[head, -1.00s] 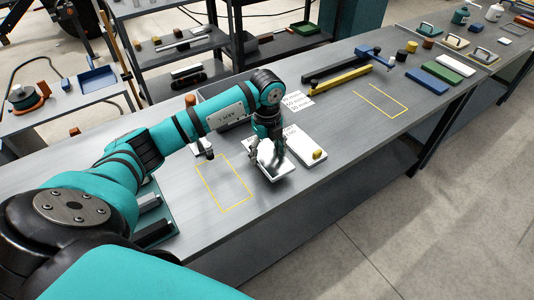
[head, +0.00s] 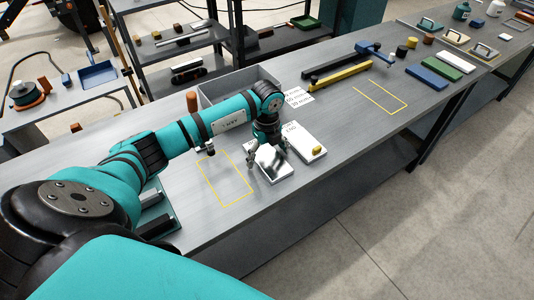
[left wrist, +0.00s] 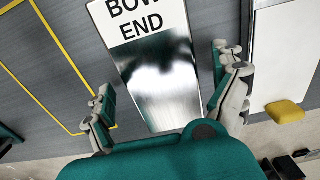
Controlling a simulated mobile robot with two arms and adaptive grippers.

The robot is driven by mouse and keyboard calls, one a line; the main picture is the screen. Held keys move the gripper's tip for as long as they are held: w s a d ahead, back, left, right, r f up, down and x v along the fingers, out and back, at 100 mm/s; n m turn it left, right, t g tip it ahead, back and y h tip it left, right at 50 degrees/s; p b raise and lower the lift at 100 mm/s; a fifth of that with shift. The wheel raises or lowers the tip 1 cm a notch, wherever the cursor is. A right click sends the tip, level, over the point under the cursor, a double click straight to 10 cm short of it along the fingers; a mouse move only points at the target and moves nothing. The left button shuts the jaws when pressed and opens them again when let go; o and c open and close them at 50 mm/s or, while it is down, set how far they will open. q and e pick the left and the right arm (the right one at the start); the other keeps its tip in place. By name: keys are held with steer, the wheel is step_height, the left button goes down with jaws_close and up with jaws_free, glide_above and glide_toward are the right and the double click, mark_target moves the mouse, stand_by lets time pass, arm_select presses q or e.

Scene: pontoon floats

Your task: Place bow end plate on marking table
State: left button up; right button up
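The bow end plate (head: 277,174) is a shiny metal plate with a white label. It lies on the grey bench top, right of a yellow outlined rectangle (head: 225,179). In the left wrist view, the plate (left wrist: 160,85) reads "BOW END" and lies between the spread fingers. My left gripper (head: 267,152) is over the plate and hides part of it in the head view. Its fingers (left wrist: 168,98) are apart, with visible gaps to the plate's sides. I cannot tell its exact height above the plate. My right gripper is not in view.
A white plate with a yellow block (head: 317,149) lies close to the right of the bow end plate. A grey open bin (head: 262,75) stands behind my arm. A second yellow outline (head: 381,97) is farther along, with blue, green and white plates beyond it.

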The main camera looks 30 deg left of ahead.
mark_target(267, 157)
arm_select(q)
steer(key=shift+r, duration=0.5)
step_height(267, 157, up, 11)
steer(key=b, duration=0.2)
steer(key=shift+r+b, duration=0.2)
steer(key=shift+b, duration=0.15)
steer(key=shift+f, duration=0.1)
